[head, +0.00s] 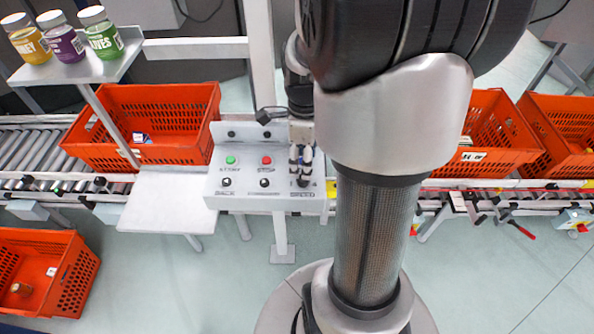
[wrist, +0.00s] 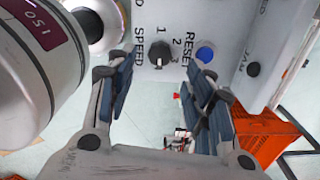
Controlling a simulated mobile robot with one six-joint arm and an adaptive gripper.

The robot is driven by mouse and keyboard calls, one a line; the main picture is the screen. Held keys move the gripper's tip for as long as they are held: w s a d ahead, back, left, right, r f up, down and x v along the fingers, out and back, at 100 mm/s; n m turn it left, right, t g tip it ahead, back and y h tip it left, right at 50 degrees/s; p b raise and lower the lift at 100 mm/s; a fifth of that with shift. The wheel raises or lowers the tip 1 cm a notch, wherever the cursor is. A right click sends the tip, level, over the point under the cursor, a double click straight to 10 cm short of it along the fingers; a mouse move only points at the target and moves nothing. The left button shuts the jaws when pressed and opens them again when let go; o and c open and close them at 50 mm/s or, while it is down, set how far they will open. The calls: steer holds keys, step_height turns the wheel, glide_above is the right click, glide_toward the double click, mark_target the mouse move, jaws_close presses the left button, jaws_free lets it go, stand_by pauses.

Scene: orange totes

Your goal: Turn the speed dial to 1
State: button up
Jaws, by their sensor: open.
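The speed dial (wrist: 157,54) is a small black knob on the pale control panel (wrist: 183,16), between the SPEED label and the numbers 1, 2 and 3 in the wrist view. I cannot tell surely which number it points at. My gripper (wrist: 160,85) is open, its two blue-padded fingers apart on either side of the dial and touching nothing that I can see. In the head view my gripper (head: 301,160) is over the right part of the panel (head: 245,150) and hides the dial there.
A blue RESET button (wrist: 205,54) and another black knob (wrist: 252,69) lie right of the dial. In the head view, a green button (head: 230,160) and a red button (head: 266,160) are left of my gripper. An orange tote (head: 150,100) stands on the conveyor behind.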

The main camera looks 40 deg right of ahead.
mark_target(303, 181)
step_height(303, 181, down, 6)
steer(key=shift+f+b, duration=0.2)
steer(key=shift+b, duration=0.65)
steer(key=shift+c, duration=0.2)
steer(key=c, duration=1)
